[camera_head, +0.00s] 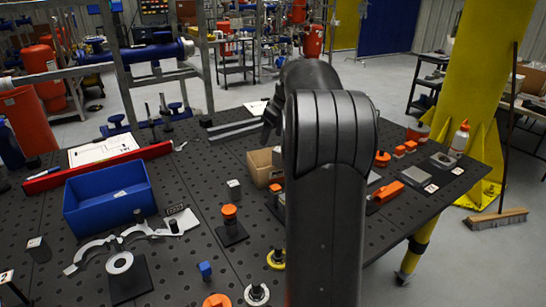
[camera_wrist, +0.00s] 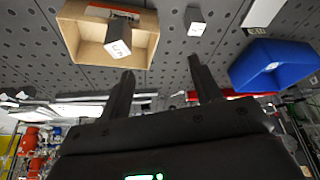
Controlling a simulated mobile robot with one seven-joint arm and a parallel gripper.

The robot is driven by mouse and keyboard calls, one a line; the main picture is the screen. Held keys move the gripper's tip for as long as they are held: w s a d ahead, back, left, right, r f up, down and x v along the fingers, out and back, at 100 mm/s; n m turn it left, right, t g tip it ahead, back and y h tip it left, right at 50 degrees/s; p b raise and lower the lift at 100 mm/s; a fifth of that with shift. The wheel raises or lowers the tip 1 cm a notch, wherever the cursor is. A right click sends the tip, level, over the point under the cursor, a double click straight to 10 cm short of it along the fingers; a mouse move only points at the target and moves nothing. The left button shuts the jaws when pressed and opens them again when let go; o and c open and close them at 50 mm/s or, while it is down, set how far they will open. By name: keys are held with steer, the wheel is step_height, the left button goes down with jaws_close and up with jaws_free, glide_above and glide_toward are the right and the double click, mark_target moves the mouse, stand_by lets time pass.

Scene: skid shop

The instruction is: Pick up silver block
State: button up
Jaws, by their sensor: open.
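A small silver-grey block (camera_head: 234,189) stands upright on the black perforated table, between the blue bin and the cardboard box. A grey block (camera_wrist: 196,21), which looks like the same one, shows in the wrist view near the top, beyond my fingertips. Another grey block (camera_wrist: 118,47) with a marked pale face shows against the inside of the cardboard box. My gripper (camera_wrist: 161,67) is open and empty, its two dark fingers apart and clear of both blocks.
The blue bin (camera_head: 79,209) stands at left; the cardboard box (camera_head: 256,172) is partly behind my arm. An orange-topped part (camera_head: 230,222) and a curved metal bracket (camera_head: 94,250) lie nearer. Orange parts and a white bottle (camera_head: 460,140) are at right. My arm hides the table's middle.

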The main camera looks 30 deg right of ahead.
glide_toward(277, 155)
steer(key=w+d+f, duration=0.1)
steer(key=d, duration=0.1)
steer(key=shift+n, duration=0.4)
steer(key=x, duration=1.1)
steer(key=shift+w+a, duration=0.25)
steer(key=shift+a, duration=0.05)
steer(key=shift+r, duration=0.1)
steer(key=shift+y, duration=0.3)
steer(key=shift+c, duration=0.4)
jaws_close()
steer(key=shift+r, duration=0.1)
